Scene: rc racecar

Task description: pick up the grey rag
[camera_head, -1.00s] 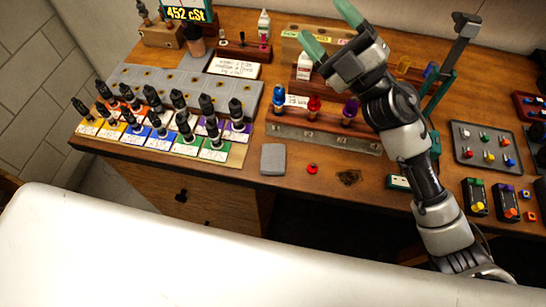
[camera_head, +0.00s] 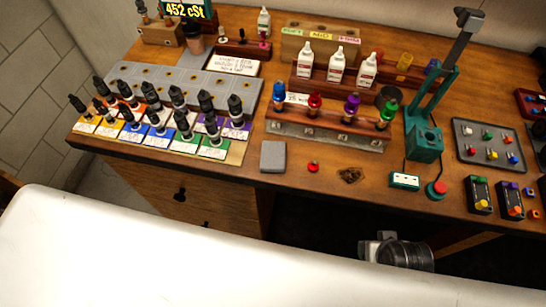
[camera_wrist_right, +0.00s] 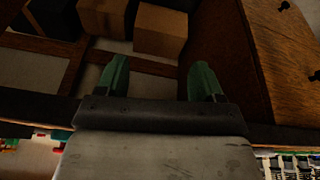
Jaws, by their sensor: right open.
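The grey rag (camera_head: 273,156) is a small flat grey square. It lies on the wooden workbench (camera_head: 235,190) near its front edge, right of the rows of black-topped shock absorbers. Nothing covers it. My right gripper (camera_wrist_right: 160,70) shows in the right wrist view with its two green fingers apart and nothing between them. In the head view only a grey and black part of my right arm shows, below the bench's front edge and to the right of the rag. The fingers are hidden there. My left gripper is not in view.
A small red button (camera_head: 313,166) and a dark stain sit right of the rag. Behind is a rack (camera_head: 330,133) with coloured-topped parts. A green press (camera_head: 425,140) stands to the right. The wrist view shows boxes (camera_wrist_right: 160,30) and wooden panels.

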